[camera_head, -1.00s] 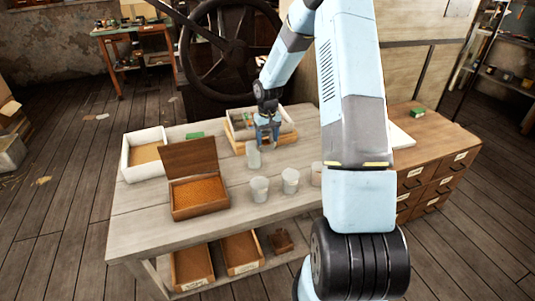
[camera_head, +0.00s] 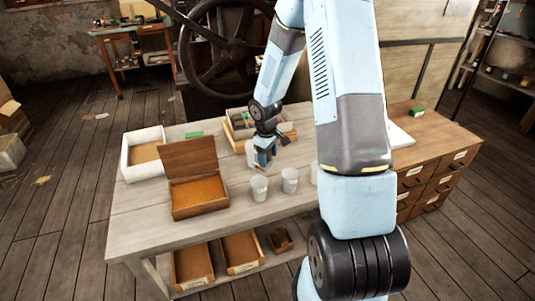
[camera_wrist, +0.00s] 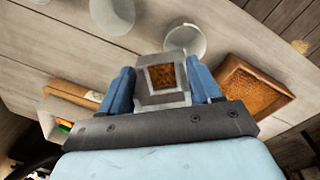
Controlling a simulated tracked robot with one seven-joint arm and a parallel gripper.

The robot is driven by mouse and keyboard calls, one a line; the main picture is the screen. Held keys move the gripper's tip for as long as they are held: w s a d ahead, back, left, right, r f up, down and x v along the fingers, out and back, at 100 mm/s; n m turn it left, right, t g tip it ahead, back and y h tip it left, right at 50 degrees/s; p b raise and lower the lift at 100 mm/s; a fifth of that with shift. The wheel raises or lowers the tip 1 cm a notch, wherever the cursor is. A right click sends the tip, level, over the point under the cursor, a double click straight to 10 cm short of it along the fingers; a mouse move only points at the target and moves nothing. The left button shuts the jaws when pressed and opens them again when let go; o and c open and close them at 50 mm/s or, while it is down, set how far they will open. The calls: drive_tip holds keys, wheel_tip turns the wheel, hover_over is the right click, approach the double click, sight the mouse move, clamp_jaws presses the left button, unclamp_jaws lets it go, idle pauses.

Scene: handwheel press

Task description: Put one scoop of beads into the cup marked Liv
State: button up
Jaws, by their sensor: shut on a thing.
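My gripper (camera_head: 264,158) is shut on a grey, square scoop (camera_wrist: 150,98) and holds it above the table. In the wrist view the scoop has orange-brown beads (camera_wrist: 162,77) in it. The open wooden box of beads (camera_head: 200,192) stands on the table, left of my gripper; it also shows at the right of the wrist view (camera_wrist: 250,88). Two whitish cups, one at left (camera_head: 259,190) and one at right (camera_head: 290,181), stand in front of my gripper. A third cup (camera_head: 314,173) is partly hidden by my arm. The cup names are too small to read.
A white tray (camera_head: 126,155) is at the back left and a low box (camera_head: 232,138) at the back. The table front (camera_head: 160,235) is clear. A drawer cabinet (camera_head: 440,165) stands at the right.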

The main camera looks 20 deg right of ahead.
drive_tip(key=shift+s+a+f+t+h, duration=0.25)
drive_tip(key=shift+f+h, duration=0.1)
drive_tip(key=shift+f, duration=0.2)
drive_tip(key=shift+s+a+f+t+h, duration=0.1)
drive_tip(key=shift+a+f+t+h, duration=0.2)
drive_tip(key=shift+f, duration=0.2)
drive_tip(key=shift+s+a+f+h, duration=0.1)
drive_tip(key=shift+s+f+h, duration=0.05)
drive_tip(key=shift+f+h, duration=0.15)
drive_tip(key=shift+s+a+r+t+h, duration=0.15)
drive_tip(key=shift+a+t+h, duration=0.1)
drive_tip(key=shift+t+h, duration=0.1)
drive_tip(key=shift+s+a+f+h, duration=0.15)
drive_tip(key=shift+s+f+h, duration=0.05)
drive_tip(key=shift+f+h, duration=0.1)
drive_tip(key=shift+a+r+t+h, duration=0.2)
drive_tip(key=shift+a+t+h, duration=0.1)
drive_tip(key=shift+t, duration=0.1)
